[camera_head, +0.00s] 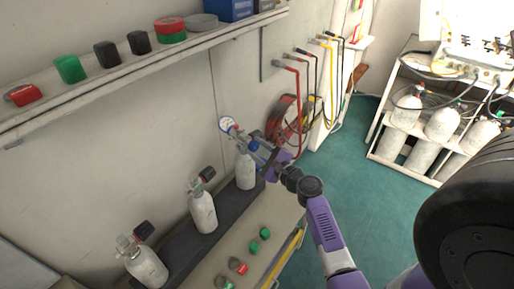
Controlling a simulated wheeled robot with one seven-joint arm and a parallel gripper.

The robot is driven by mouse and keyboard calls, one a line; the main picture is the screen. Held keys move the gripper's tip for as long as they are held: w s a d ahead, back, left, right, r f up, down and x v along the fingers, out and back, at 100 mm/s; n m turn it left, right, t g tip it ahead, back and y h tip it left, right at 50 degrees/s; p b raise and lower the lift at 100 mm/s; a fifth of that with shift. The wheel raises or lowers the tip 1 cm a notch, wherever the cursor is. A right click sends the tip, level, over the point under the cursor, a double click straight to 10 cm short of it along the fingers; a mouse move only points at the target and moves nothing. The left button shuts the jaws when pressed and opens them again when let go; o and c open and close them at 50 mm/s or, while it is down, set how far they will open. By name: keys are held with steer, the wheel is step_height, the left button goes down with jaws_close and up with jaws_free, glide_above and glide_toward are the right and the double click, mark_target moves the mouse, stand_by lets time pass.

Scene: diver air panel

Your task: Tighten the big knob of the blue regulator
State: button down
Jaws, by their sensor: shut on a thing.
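The blue regulator (254,144) sits on top of the farthest white cylinder (246,172) on the bench by the wall. A round white gauge (227,124) sticks out at its upper left. My gripper (262,152) reaches in from the right and is shut at the regulator, above the cylinder. The fingers cover much of the regulator, and the big knob is too small and hidden to make out clearly.
Two more white cylinders (203,212) with dark-knobbed valves stand nearer on the dark rack. Green and red caps (264,233) lie on the bench. A wall shelf (120,72) with several coloured blocks runs above. Hoses hang behind the gripper. Green floor (350,150) is clear at right.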

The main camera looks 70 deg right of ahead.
steer(key=c, duration=0.9)
jaws_free()
steer(key=shift+b+v, duration=0.9)
steer(key=shift+v, duration=3.05)
